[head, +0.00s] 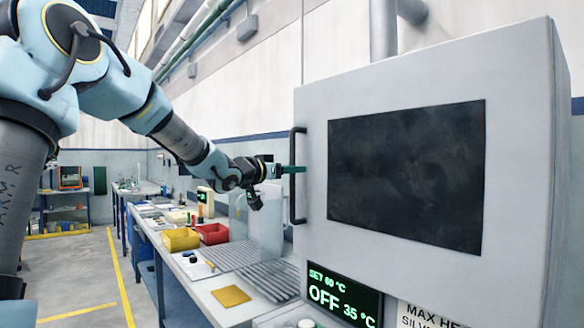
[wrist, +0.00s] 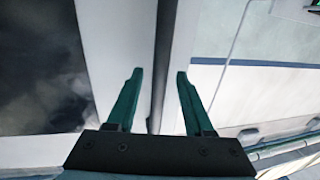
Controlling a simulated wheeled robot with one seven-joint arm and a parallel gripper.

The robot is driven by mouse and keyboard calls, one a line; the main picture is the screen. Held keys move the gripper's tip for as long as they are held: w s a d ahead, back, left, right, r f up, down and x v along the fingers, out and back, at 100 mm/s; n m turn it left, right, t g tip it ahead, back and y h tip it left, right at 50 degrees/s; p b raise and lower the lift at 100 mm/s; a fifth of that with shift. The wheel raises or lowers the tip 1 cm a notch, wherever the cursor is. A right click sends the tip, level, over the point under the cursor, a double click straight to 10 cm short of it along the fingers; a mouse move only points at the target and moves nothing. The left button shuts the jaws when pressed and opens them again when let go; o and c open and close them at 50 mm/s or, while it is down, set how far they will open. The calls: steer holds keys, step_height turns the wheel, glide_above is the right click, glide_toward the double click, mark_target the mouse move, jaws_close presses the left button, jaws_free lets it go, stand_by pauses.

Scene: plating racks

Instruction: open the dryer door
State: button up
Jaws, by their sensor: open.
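The dryer is a large grey box with a door (head: 312,190) that looks shut, with a dark window (head: 405,172). A black vertical bar handle (head: 293,205) is at the door's left edge. My gripper (head: 300,169) reaches it from the left, at about the upper middle of the bar. In the wrist view my gripper (wrist: 159,72) is open, with one green finger on each side of the dark handle (wrist: 163,55). The handle lines up between the fingers, with gaps visible on both sides. The door window (wrist: 40,65) is left of the fingers there.
Below the door, a display (head: 343,296) reads SET 60 °C, OFF, 35 °C. A long bench holds a yellow bin (head: 180,239), a red bin (head: 211,233) and a yellow pad (head: 231,296). Open floor (head: 85,275) lies at the left.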

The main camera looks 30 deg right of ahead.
steer(key=shift+w+d, duration=0.1)
steer(key=shift+d, duration=0.2)
jaws_close()
stand_by(1.3)
